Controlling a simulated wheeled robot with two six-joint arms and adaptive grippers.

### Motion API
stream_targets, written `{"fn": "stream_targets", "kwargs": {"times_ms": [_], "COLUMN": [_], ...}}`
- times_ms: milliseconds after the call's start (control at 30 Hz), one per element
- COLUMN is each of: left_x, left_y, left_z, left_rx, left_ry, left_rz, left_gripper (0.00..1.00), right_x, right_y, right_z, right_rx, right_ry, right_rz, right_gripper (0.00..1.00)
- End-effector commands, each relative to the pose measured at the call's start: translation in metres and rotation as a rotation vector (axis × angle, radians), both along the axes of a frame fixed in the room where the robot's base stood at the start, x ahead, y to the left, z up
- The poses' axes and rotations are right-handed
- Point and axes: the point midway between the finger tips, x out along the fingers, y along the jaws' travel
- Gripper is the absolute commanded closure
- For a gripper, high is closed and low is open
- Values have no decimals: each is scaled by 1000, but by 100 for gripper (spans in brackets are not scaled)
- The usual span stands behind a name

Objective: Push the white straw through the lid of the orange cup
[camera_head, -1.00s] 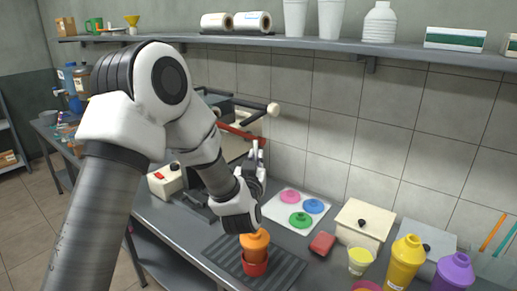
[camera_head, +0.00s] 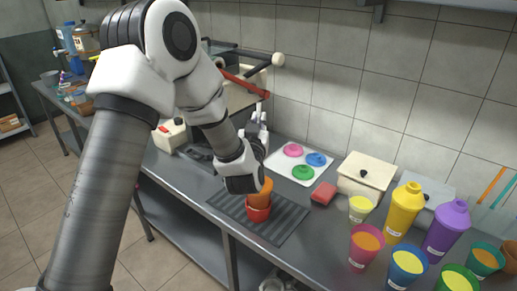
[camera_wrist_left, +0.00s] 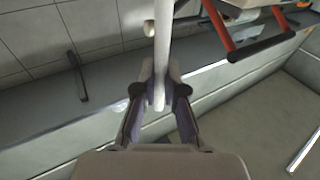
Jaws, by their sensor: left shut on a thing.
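My left gripper (camera_head: 257,128) is behind and above the orange cup in the head view, its fingers pointing away from me. The left wrist view shows its fingers (camera_wrist_left: 160,92) shut on the white straw (camera_wrist_left: 163,40), which runs up out of that picture. The straw is not clear in the head view. The orange cup (camera_head: 259,212), with a redder lower part and orange top (camera_head: 267,190), stands on a dark ribbed mat (camera_head: 285,226). My left wrist hides part of its top, so its lid is not clear. My right gripper is not in view.
Yellow (camera_head: 403,210) and purple (camera_head: 447,228) shakers and several coloured cups stand at the right. A white board (camera_head: 283,166) holds pink, blue and green lids. A red block (camera_head: 323,193) and a cream box (camera_head: 367,172) are near the wall. A press (camera_head: 262,92) with a red bar stands behind.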

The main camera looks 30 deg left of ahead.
Motion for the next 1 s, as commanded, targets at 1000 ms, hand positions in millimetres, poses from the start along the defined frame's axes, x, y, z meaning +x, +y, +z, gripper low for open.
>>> {"fn": "stream_targets", "kwargs": {"times_ms": [1000], "left_x": [0], "left_y": [0], "left_z": [-34], "left_rx": [0], "left_ry": [0], "left_rz": [0], "left_gripper": [100], "right_x": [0], "right_y": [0], "right_z": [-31], "right_rx": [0], "right_ry": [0], "right_rz": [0], "right_gripper": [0]}}
